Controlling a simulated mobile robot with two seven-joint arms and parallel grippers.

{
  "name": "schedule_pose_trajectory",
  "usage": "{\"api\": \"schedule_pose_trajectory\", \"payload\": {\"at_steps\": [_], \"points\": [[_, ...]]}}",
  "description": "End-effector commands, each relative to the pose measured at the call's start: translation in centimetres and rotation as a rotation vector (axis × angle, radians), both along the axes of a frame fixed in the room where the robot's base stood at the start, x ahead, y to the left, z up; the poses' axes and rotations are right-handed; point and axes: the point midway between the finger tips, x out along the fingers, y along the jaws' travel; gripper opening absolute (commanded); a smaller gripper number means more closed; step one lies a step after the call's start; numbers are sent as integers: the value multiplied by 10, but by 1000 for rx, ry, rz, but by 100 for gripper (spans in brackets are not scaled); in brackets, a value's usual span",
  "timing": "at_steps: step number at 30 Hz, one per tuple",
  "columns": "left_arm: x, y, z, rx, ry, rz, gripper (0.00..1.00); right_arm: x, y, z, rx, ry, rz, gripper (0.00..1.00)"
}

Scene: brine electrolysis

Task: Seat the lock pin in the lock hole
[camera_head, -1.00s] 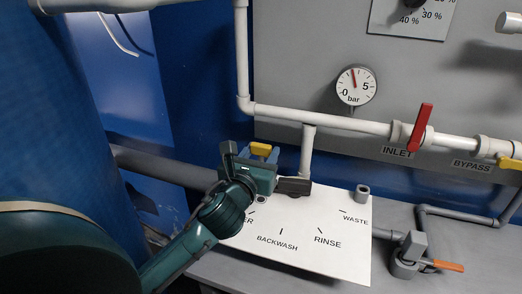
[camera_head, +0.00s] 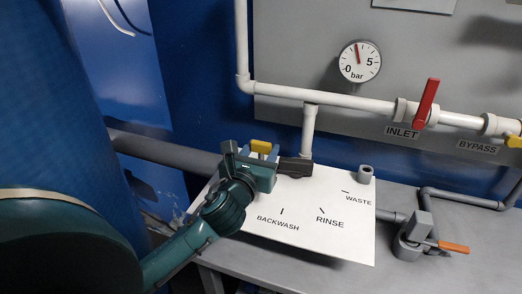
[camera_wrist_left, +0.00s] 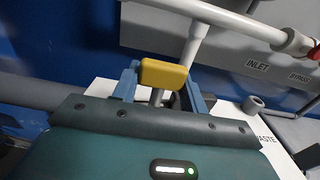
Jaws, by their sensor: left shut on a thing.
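The lock pin has a yellow head (camera_head: 261,146) and a grey shaft. My left gripper (camera_head: 262,153) is shut on it, with blue fingers either side; the wrist view shows the yellow head (camera_wrist_left: 164,74) between the fingers (camera_wrist_left: 160,92). The pin is over the back left of the white valve plate (camera_head: 345,245); its lower end is hidden by the gripper and wrist. A short grey cylinder (camera_head: 365,174) with a dark opening stands at the plate's back right corner, also in the wrist view (camera_wrist_left: 252,104). I cannot tell where the lock hole is. My right gripper is not in view.
A dark handle bar (camera_head: 294,167) lies right beside the gripper. A white vertical pipe (camera_head: 309,130) rises behind it. The red inlet lever (camera_head: 426,103), the orange-handled valve (camera_head: 412,237) and the pressure gauge (camera_head: 360,61) are farther right. The plate's front right is clear.

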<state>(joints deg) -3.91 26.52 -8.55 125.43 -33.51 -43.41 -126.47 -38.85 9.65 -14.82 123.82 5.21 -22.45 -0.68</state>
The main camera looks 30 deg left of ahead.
Motion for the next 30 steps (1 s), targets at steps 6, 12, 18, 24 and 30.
{"api": "schedule_pose_trajectory", "payload": {"at_steps": [6,12,18,24,30], "points": [[0,0,1,0,-1,0,20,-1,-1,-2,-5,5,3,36],[0,0,1,0,0,0,20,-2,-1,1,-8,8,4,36],[0,0,0,1,-1,0,20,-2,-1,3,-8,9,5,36],[0,0,0,0,-1,0,20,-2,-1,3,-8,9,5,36],[0,0,1,0,-1,0,20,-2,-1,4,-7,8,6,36]]}}
